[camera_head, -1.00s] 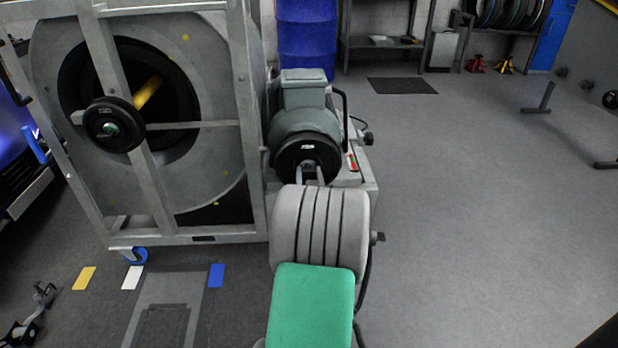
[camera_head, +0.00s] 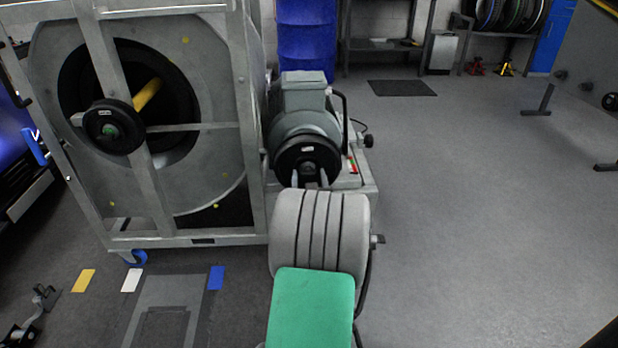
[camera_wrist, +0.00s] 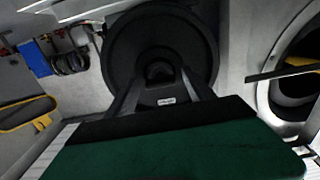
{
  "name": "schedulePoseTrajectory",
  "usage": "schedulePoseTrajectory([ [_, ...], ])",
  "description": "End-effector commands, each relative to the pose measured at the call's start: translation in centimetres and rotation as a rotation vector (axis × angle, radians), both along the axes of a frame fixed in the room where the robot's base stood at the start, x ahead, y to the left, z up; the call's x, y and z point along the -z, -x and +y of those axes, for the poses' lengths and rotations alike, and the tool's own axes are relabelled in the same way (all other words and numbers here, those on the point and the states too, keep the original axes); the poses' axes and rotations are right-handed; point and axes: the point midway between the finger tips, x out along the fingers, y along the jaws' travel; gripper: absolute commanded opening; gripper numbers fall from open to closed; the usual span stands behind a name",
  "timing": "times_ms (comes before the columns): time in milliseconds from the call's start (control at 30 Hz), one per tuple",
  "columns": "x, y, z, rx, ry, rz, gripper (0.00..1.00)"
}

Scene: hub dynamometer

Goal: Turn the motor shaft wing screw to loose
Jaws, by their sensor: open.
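The motor (camera_head: 303,110) is a grey-green housing on the right side of the metal-framed rig. A black round disc (camera_head: 309,152) is on its front; it fills the upper middle of the wrist view (camera_wrist: 190,38). A dark hub (camera_wrist: 159,71) sits at the disc's centre. It is too dark to make out the wing screw's wings or their angle. My gripper (camera_head: 310,179) is open in front of the disc's lower part. In the wrist view my gripper's two fingers (camera_wrist: 158,80) stand apart on either side of the hub. I cannot tell if they touch anything.
A black handle (camera_head: 344,110) rises close to the motor's right. The floor (camera_head: 470,220) at right is mostly clear.

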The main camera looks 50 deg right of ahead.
Motion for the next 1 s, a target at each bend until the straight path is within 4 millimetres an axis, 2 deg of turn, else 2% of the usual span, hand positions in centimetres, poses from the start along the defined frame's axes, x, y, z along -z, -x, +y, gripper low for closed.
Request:
schedulePoseTrajectory([
  [167, -0.1, 0.1, 0.1, 0.000, 0.000, -0.001, 0.62],
  [267, -0.2, 0.8, 0.8, 0.002, -0.001, -0.001, 0.62],
  [500, -0.2, 4.1, 4.4, 0.004, 0.000, -0.001, 0.62],
  [600, -0.1, 4.9, 5.4, 0.002, 0.000, -0.001, 0.62],
  [1000, 0.0, 5.2, 5.9, 0.000, 0.000, 0.000, 0.62],
])
